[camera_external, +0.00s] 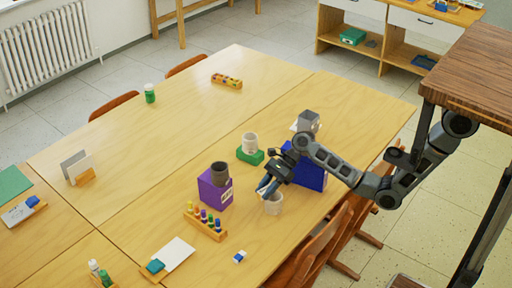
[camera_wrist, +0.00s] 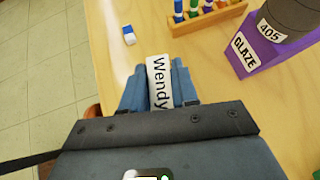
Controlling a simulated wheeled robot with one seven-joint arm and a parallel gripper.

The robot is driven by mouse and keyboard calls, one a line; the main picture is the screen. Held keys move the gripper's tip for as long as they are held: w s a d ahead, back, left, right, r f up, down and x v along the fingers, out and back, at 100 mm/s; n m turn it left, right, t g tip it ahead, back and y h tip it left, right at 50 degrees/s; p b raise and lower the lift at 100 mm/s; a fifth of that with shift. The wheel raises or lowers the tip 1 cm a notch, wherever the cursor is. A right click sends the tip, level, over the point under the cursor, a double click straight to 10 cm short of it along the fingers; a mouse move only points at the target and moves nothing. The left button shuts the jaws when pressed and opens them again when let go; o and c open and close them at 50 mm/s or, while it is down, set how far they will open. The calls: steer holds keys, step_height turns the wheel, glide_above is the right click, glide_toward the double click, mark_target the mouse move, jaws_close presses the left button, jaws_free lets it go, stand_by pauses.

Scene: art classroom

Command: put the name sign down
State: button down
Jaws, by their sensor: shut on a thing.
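The name sign (camera_wrist: 160,84) is a narrow white piece with "Wendy" in black letters. In the wrist view it stands between the two blue fingers of my gripper (camera_wrist: 159,88), which are shut on it.
Bare table surrounds the small eraser (camera_external: 239,257).

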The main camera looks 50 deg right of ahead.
mark_target(265, 189)
step_height(265, 189, up, 10)
steer(key=shift+f, duration=0.15)
steer(key=w+d+f+m+t+h+b, duration=0.3)
steer(key=w+d+m+t, duration=0.4)
steer(key=w+d, duration=1.15)
steer(key=w+d+r+m+t+h+b, duration=0.15)
steer(key=w+d+m+h, duration=0.35)
steer(key=d, duration=0.7)
steer(key=w+d+r+m+h+b, duration=0.1)
steer(key=w+d+m+h+b, duration=0.2)
steer(key=w+d, duration=0.7)
steer(key=shift+m+y, duration=0.3)
steer(key=shift+m, duration=0.1)
steer(key=s+f+b, duration=0.1)
steer(key=f+b, duration=0.2)
steer(key=f, duration=0.4)
steer(key=d+f+b, duration=0.1)
steer(key=f+b, duration=0.2)
steer(key=f, duration=0.4)
steer(key=s+d+f+b, duration=0.1)
steer(key=f+b, duration=0.2)
steer(key=f, duration=0.4)
steer(key=shift+s+f, duration=0.3)
steer(key=shift+f, duration=0.2)
